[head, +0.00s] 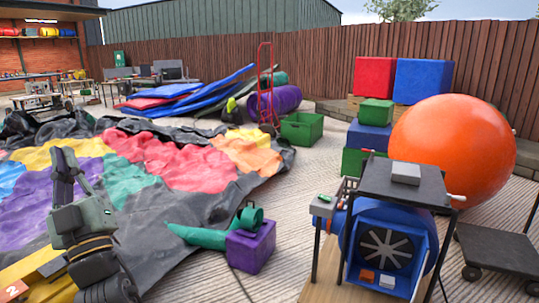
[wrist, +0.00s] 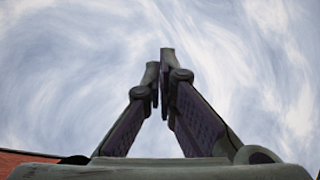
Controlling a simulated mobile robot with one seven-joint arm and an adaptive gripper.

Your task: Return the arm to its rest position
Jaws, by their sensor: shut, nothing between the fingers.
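My arm stands at the lower left of the head view, with my gripper (head: 64,158) raised and its fingers pointing up. In the wrist view my gripper (wrist: 161,66) has its two dark fingers leaning together at the tips against a cloudy sky. It is shut and empty. Nothing touches the fingers in either view. The lower part of my arm runs out of the bottom of the head picture.
A deflated multicoloured castle sheet (head: 180,158) lies behind my arm. A purple block (head: 250,246), a blue blower (head: 384,240) under a dark stand (head: 404,181) and an orange ball (head: 452,150) are to the right. Striped ground between them is partly clear.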

